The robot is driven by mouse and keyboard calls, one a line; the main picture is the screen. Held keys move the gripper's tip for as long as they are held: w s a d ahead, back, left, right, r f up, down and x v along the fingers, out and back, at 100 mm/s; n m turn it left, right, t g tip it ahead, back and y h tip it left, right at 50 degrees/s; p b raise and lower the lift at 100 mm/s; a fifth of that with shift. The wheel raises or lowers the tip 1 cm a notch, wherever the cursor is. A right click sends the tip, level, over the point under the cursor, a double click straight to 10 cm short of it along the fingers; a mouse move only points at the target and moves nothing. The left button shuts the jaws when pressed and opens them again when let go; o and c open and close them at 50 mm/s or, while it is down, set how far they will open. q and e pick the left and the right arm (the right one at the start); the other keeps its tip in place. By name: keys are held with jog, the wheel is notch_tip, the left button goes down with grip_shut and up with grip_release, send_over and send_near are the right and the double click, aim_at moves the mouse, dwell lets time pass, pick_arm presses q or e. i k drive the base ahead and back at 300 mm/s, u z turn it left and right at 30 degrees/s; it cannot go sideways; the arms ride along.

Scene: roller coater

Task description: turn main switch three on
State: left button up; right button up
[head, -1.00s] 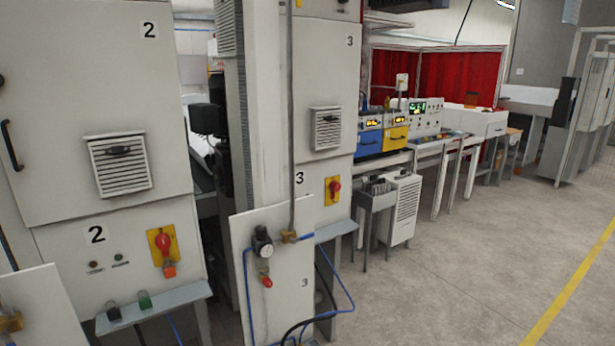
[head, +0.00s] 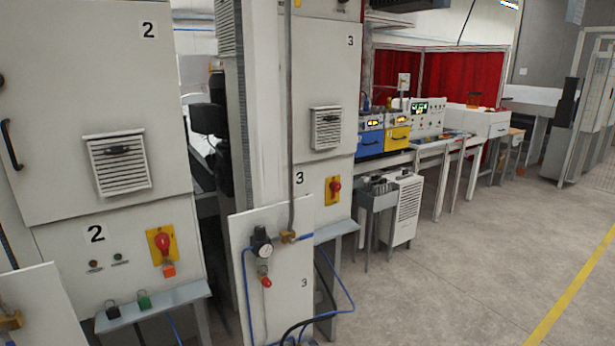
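Main switch three (head: 335,188) is a red rotary knob on a yellow plate, on the lower panel of the white cabinet marked 3 (head: 333,80). It is small in view, and I cannot tell its exact knob position. A similar red switch (head: 163,246) on a yellow plate, with an orange-red piece below it, is on the cabinet marked 2 (head: 60,160) at the left. Neither of my grippers shows in the head view.
A white panel with a gauge and red-tipped valve (head: 264,262), blue hoses and the number 3 stands in front of cabinet 3. A grey shelf (head: 337,231) juts below the switch. Benches with instruments (head: 397,133) line the back. Open floor (head: 450,270) lies right.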

aim_at(334, 186)
jog(key=z, duration=1.05)
jog(key=i, duration=2.3)
jog(key=u, duration=1.25)
